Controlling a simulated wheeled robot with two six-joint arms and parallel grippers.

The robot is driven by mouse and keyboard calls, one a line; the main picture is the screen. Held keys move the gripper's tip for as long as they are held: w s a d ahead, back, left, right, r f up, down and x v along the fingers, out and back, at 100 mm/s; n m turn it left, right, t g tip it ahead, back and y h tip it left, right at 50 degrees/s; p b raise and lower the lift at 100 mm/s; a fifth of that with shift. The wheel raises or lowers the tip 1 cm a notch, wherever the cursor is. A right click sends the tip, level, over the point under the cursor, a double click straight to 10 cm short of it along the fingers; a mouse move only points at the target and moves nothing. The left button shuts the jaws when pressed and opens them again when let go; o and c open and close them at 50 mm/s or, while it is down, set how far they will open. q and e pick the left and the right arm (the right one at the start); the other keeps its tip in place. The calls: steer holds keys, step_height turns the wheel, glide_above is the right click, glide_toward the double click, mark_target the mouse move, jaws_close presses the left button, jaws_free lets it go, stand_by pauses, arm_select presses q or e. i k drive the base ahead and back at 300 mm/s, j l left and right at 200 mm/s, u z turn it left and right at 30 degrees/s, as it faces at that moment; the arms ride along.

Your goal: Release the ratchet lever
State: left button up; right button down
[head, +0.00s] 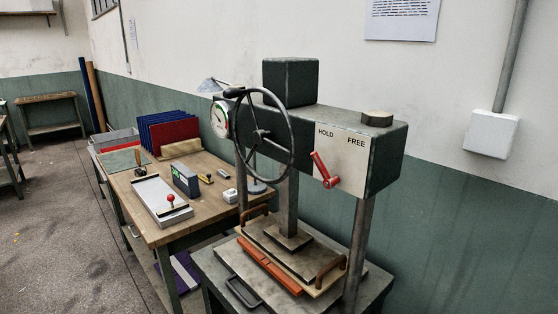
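The red ratchet lever (321,168) is on the pale plate (350,165) at the front of the press head (385,150). The plate reads HOLD at left and FREE at right. The lever slants, with its upper end at the left below the word HOLD. The press has a dark handwheel (263,134) and a round dial gauge (220,119). Its ram (289,205) comes down to a small block on a flat board (268,246), with a red-brown bundle under the board. Neither of my grippers is in view, and nothing touches the lever.
A wooden workbench (150,222) stands left of the press, holding a grey tray-like tool with a red knob (171,199), a dark box (185,179) and blue and red upright boards (170,135). A wall stands behind. The floor (60,230) at left is clear.

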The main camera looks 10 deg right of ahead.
mark_target(329, 183)
steer(key=i+j, duration=0.25)
steer(key=i+j+z, duration=0.15)
steer(key=j, duration=0.3)
steer(key=i+j, duration=0.25)
steer(key=j, duration=0.15)
steer(key=l+z, duration=0.05)
